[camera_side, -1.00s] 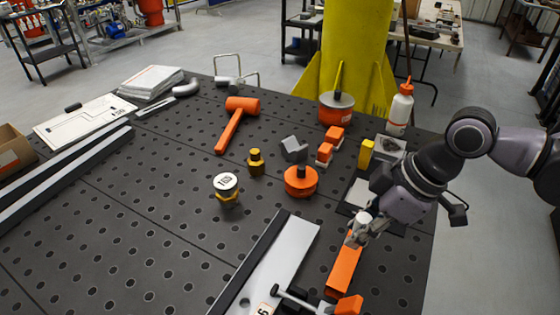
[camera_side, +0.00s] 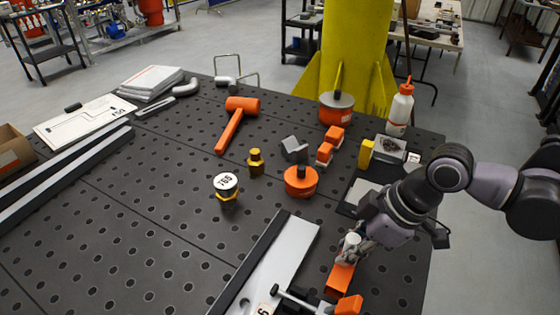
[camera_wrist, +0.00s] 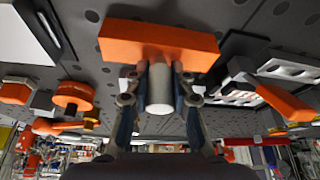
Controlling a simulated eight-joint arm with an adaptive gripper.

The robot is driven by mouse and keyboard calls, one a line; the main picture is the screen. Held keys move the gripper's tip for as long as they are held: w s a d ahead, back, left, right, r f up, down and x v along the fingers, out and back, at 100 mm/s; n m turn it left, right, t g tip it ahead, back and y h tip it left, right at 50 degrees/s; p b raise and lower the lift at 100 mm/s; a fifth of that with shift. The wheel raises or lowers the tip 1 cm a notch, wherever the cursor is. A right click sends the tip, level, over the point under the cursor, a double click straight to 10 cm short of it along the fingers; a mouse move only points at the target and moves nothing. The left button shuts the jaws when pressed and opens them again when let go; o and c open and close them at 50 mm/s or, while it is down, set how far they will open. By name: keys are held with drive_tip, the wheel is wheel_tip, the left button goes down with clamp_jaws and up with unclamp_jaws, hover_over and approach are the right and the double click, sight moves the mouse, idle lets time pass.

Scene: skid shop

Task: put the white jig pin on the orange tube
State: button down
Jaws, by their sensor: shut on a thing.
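The white jig pin (camera_side: 349,242) is held between the two fingers of my gripper (camera_side: 352,252). In the wrist view the pin (camera_wrist: 160,92) is a short pale cylinder, with a finger on each side of it (camera_wrist: 160,82). The orange tube (camera_side: 340,279) lies on the dark table beneath my gripper in the side view, its far part hidden by my gripper. In the wrist view the orange tube (camera_wrist: 145,42) runs crosswise just past the pin's far end. I cannot tell whether the pin touches it.
A grey metal channel (camera_side: 270,262) lies left of the tube. A clamp with an orange block (camera_side: 349,305) is at the tube's near end. An orange round part (camera_side: 301,182), a yellow block (camera_side: 366,153) and a white bottle (camera_side: 400,106) stand farther back.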

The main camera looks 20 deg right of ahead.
drive_tip(key=c, duration=1.2)
unclamp_jaws()
drive_tip(key=shift+o, duration=0.2)
drive_tip(key=shift+r, duration=0.1)
drive_tip(key=v, duration=1.2)
drive_tip(key=d+f+m+t+h, duration=0.1)
drive_tip(key=d+f+m, duration=0.1)
drive_tip(key=d, duration=0.5)
drive_tip(key=w+d+f+m+t+h, duration=0.1)
drive_tip(key=d+f+m+t, duration=0.1)
drive_tip(key=d+m, duration=0.3)
drive_tip(key=w+d+f+m+t+h, duration=0.1)
drive_tip(key=d+f+m, duration=0.2)
drive_tip(key=d, duration=0.7)
drive_tip(key=shift+w+m+h, duration=0.15)
drive_tip(key=shift+m+h, duration=0.25)
